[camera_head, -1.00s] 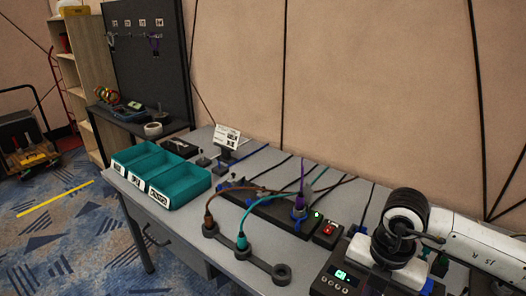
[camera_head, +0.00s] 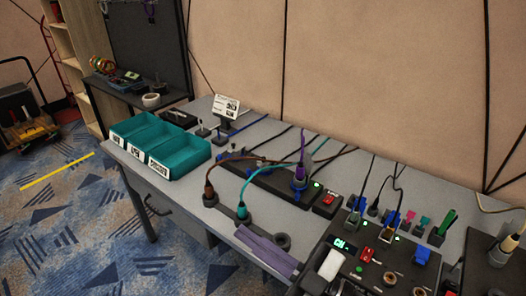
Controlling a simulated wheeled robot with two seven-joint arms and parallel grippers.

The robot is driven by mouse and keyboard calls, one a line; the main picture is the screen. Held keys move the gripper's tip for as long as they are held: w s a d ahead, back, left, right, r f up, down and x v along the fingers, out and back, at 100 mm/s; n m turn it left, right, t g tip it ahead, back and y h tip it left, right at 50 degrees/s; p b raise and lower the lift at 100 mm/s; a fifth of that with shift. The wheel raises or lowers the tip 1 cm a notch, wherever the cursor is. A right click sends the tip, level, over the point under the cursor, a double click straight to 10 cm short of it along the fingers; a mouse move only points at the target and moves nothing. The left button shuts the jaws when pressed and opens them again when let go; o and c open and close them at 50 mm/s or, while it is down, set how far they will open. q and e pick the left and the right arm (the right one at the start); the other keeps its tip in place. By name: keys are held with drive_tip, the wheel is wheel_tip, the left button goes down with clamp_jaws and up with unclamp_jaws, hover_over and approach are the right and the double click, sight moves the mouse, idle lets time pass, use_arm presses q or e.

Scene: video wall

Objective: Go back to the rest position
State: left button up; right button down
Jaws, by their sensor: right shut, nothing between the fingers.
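The rest of the right arm is hidden or out of view. My left gripper is not in view.
The grey bench (camera_head: 225,140) carries teal bins (camera_head: 180,158), a brown plug (camera_head: 209,196), a teal plug (camera_head: 242,211), a purple plug (camera_head: 299,178) and a red-button box (camera_head: 327,203). Several plugs and cables crowd the right side. Blue carpet (camera_head: 80,235) is clear at the left.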

drive_tip(key=d+f+m+t+h, duration=0.4)
drive_tip(key=d+f+m+h, duration=0.8)
drive_tip(key=f, duration=0.4)
drive_tip(key=s+d+f+m+g+h, duration=0.1)
drive_tip(key=s+d+f+g, duration=0.2)
drive_tip(key=s+f, duration=0.4)
drive_tip(key=s+d+f+m+g+h, duration=0.2)
drive_tip(key=s+f, duration=0.4)
drive_tip(key=f, duration=0.3)
drive_tip(key=shift+s+d+g, duration=0.35)
drive_tip(key=shift+d+g, duration=0.45)
drive_tip(key=shift+d, duration=0.05)
